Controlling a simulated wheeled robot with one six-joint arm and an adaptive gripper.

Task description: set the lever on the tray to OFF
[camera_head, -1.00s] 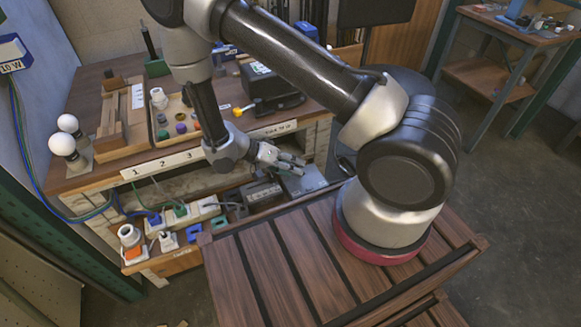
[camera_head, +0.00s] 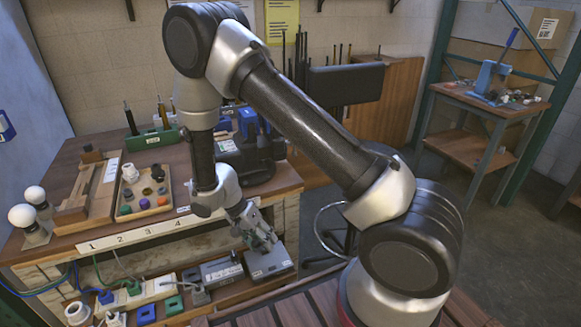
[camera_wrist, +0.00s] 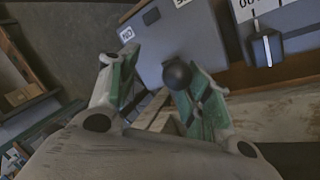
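Two grey boxes stand side by side in the low tray (camera_head: 185,313) under the bench front. My gripper (camera_head: 264,241) points down over the right-hand grey box (camera_head: 270,265). In the wrist view this box (camera_wrist: 200,40) shows a round black lever knob (camera_wrist: 177,74) and small white labels, one seemingly reading ON upside down. My gripper (camera_wrist: 166,72) is open, with green-padded fingers on either side of the knob. I cannot tell whether they touch it. The other grey box (camera_head: 222,271) has a lever (camera_wrist: 264,46) beside a white label, at the wrist view's right edge.
A white power strip (camera_head: 140,294) with plugs and cables lies left of the boxes. The bench (camera_head: 75,150) above holds bulbs (camera_head: 24,215), a parts tray (camera_head: 145,190) and a black case (camera_head: 250,160).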

